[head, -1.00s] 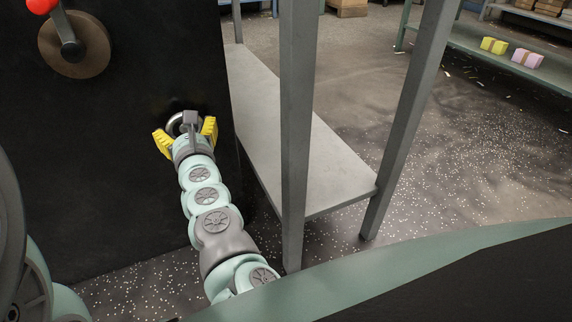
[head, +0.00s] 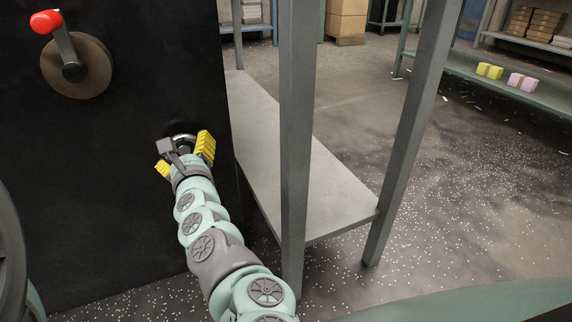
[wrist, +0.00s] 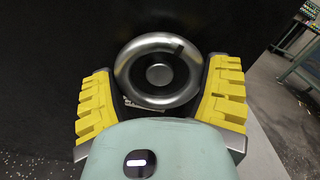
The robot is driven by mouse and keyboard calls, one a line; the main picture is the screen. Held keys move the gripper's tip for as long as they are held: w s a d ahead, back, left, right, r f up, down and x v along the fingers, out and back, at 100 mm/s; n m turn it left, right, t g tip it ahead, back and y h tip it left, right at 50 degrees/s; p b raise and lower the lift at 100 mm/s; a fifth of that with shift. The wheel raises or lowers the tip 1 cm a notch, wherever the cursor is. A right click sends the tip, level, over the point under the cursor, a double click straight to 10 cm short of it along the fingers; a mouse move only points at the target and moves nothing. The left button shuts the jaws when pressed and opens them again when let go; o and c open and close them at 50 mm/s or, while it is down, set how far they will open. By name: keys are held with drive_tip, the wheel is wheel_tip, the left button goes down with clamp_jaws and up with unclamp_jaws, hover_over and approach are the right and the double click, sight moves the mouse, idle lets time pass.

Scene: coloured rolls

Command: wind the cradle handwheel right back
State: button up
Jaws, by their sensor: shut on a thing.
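My gripper, with yellow ribbed fingers, is shut on the wheel, one finger on each side of the rim (wrist: 160,98). The wheel's lower edge is close above my pale green wrist housing in the wrist view.
A crank with a red knob (head: 46,21) and a brown disc (head: 90,72) sits higher left on the panel. A grey metal rack (head: 300,180) with a low shelf stands close right of my arm. Yellow (head: 489,71) and lilac (head: 522,82) blocks lie on a far shelf. Open floor lies between.

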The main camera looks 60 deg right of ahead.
drive_tip(key=shift+r, duration=0.1)
drive_tip(key=o, duration=1)
drive_tip(key=shift+w, duration=0.25)
drive_tip(key=v, duration=1.2)
drive_tip(key=shift+d, duration=0.15)
drive_tip(key=shift+s, duration=0.15)
